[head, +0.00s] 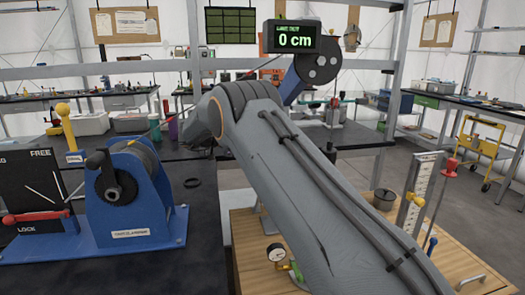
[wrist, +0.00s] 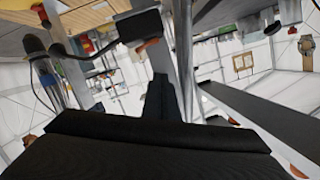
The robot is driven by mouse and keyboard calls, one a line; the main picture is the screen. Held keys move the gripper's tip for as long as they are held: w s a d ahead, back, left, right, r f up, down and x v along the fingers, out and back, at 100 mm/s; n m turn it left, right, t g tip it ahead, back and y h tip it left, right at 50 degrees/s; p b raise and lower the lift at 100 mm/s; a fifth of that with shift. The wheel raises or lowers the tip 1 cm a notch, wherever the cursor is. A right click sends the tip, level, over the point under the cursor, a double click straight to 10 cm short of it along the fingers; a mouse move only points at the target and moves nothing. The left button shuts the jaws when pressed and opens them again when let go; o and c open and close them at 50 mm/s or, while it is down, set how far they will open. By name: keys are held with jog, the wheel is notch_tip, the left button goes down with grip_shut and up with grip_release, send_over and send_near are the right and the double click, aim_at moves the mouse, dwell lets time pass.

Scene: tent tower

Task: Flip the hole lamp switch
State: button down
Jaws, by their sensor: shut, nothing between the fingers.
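I cannot make out a hole lamp or its switch for certain in either view. My gripper (wrist: 160,84) shows dark in the wrist view, with its fingers together and nothing between them. In the head view my grey arm reaches up and away across the middle, and my fingertips cannot be made out there. In the wrist view, a black box-like part (wrist: 138,24) with a cable and a small orange piece is beyond the fingers, apart from them. I cannot tell what it is.
A blue winch (head: 120,200) and a black FREE/LOCK panel (head: 35,190) with a red lever stand on the dark bench at left. A display (head: 290,37) reads 0 cm. A wooden table (head: 250,245) with a gauge (head: 276,252) and an upright scale (head: 420,190) is at right.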

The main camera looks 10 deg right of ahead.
jog(key=w+b+v, duration=0.1)
jog(key=b+v, duration=0.1)
jog(key=v, duration=0.8)
jog(key=shift+b, duration=0.35)
jog(key=shift+s+r, duration=0.1)
jog(key=w+d+r+n+t+y, duration=0.5)
jog(key=w+d+r+n+t, duration=0.2)
jog(key=w+r+n+t, duration=0.45)
jog(key=s+a+f+n+g+y, duration=0.15)
jog(key=s+f+n+y, duration=0.3)
jog(key=s+f, duration=0.7)
jog(key=s+f+n+g+y, duration=0.35)
jog(key=s+f+y, duration=0.4)
jog(key=s, duration=0.65)
jog(key=s+d+f+n+g+p, duration=0.1)
jog(key=s+f+g, duration=0.1)
jog(key=s, duration=0.8)
jog(key=s+d+f+g+h+p, duration=0.1)
jog(key=s+f+g, duration=0.2)
jog(key=s, duration=0.8)
jog(key=s+d+f+n+g+p, duration=0.1)
jog(key=s+d+f+g, duration=0.1)
jog(key=s, duration=0.9)
jog(key=shift+f+n+g+h, duration=0.2)
jog(key=shift+n+g+h, duration=0.15)
jog(key=shift+g, duration=0.2)
jog(key=shift+d, duration=0.1)
